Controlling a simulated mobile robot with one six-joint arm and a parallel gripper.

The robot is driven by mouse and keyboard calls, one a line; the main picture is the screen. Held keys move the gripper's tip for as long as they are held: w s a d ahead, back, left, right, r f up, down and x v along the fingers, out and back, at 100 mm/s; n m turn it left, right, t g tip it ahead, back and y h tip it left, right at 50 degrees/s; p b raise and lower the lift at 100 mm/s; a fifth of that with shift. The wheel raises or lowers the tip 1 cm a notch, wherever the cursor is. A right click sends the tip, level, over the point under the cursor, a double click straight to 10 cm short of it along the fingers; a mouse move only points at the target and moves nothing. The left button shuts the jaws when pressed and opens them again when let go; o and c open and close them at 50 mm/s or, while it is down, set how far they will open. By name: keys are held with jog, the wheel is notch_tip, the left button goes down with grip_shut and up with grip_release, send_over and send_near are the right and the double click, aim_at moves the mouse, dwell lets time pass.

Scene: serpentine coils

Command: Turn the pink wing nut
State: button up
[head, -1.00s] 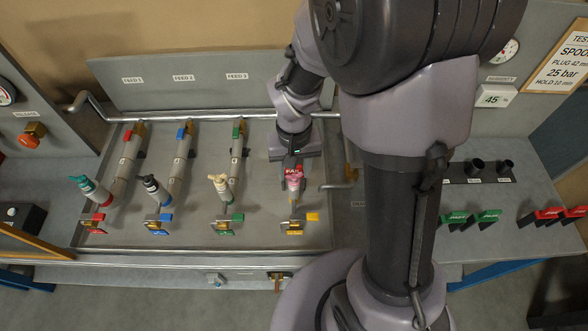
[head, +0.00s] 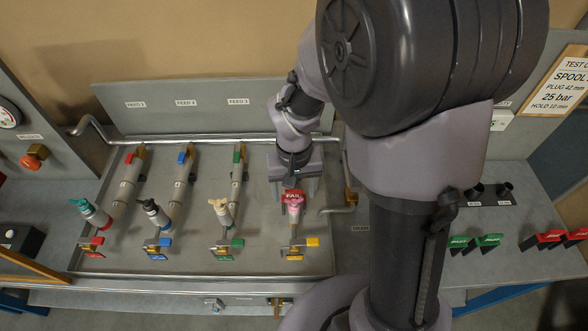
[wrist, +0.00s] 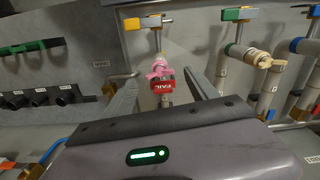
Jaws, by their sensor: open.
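The pink wing nut (head: 295,207) tops the rightmost short pipe fitting on the grey tray, with a red FAIL tag (head: 292,195) right behind it. In the wrist view the pink wing nut (wrist: 159,68) shows near the upper middle, and the red tag (wrist: 165,85) hangs below it. My gripper (head: 293,188) is open, fingers pointing toward the fitting. In the wrist view my gripper (wrist: 162,78) has one finger on each side of the nut and tag, with visible gaps. I cannot tell whether the fingertips reach the nut's depth.
Beside it stand fittings with a cream wing nut (head: 222,208), a black one (head: 152,208) and a teal one (head: 84,205). A yellow-handled valve (head: 312,242) sits in front of the pink nut. A bent pipe (head: 338,209) lies close on the right.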

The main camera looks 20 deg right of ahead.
notch_tip(320, 180, up, 15)
jog(key=p, duration=0.3)
jog(key=shift+r, duration=0.2)
jog(key=s+a+f+m+t+y+b, duration=0.1)
jog(key=s+a+f+t+b, duration=0.1)
jog(key=s+f+b, duration=0.4)
jog(key=s+a+f+m+t+y+b, duration=0.1)
jog(key=s+f+t+b, duration=0.2)
jog(key=b, duration=1.4)
jog(key=s+f, duration=0.3)
jog(key=f, duration=0.3)
jog(key=shift+s+a+f+t, duration=0.3)
jog(key=shift+a+f+t, duration=0.05)
jog(key=shift+t, duration=0.05)
